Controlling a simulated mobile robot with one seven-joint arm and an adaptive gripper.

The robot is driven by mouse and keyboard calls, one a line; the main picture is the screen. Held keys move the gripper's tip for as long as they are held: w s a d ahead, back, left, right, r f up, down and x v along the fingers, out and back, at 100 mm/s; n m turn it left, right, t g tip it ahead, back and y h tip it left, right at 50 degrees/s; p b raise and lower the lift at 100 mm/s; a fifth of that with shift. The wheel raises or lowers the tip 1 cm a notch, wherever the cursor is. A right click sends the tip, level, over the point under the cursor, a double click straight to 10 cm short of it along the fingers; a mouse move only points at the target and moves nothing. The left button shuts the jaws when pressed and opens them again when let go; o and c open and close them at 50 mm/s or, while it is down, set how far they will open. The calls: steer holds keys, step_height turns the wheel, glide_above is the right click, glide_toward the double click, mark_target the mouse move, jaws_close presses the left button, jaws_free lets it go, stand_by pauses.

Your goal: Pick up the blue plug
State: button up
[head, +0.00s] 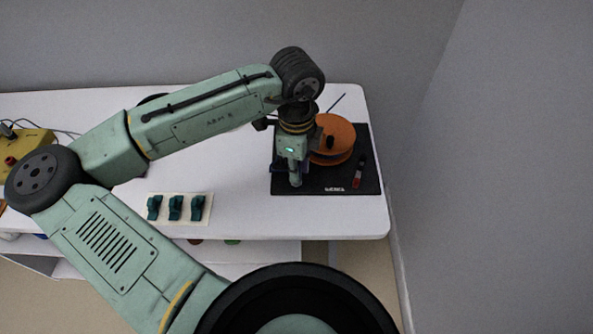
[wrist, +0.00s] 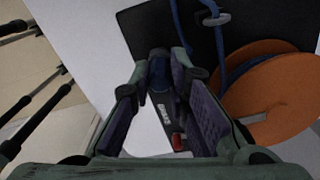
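The blue plug (wrist: 158,74) appears as a short dark blue piece in the wrist view, between the tips of my gripper (wrist: 161,62). The two fingers with purple pads stand apart on either side of it. I cannot tell whether either pad touches it. In the head view my gripper (head: 292,178) points down over the left part of the black mat (head: 340,187). The plug is not clearly visible there, hidden by my gripper or too small.
An orange spool (head: 336,135) stands on the mat, right of my gripper; a blue cable (wrist: 182,30) shows in the wrist view. Teal pieces (head: 175,207) sit on a white plate to the left. A yellow box (head: 30,145) stands far left.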

jaws_close()
steer(key=shift+r, duration=0.45)
steer(key=shift+s+a+r+b, duration=0.1)
steer(key=shift+s+r+b, duration=0.15)
steer(key=shift+r+b, duration=0.25)
steer(key=shift+s+a+r+b, duration=0.1)
steer(key=shift+s+r+b, duration=0.2)
steer(key=shift+r, duration=0.4)
steer(key=s+a+r+b, duration=0.1)
steer(key=s+a+b, duration=0.1)
steer(key=s, duration=0.5)
steer(key=s+a+b, duration=0.3)
steer(key=s+b, duration=0.1)
steer(key=s, duration=0.2)
steer(key=shift+s+a+r+b, duration=0.2)
steer(key=shift+s+r+b, duration=0.15)
steer(key=shift+s+b, duration=0.05)
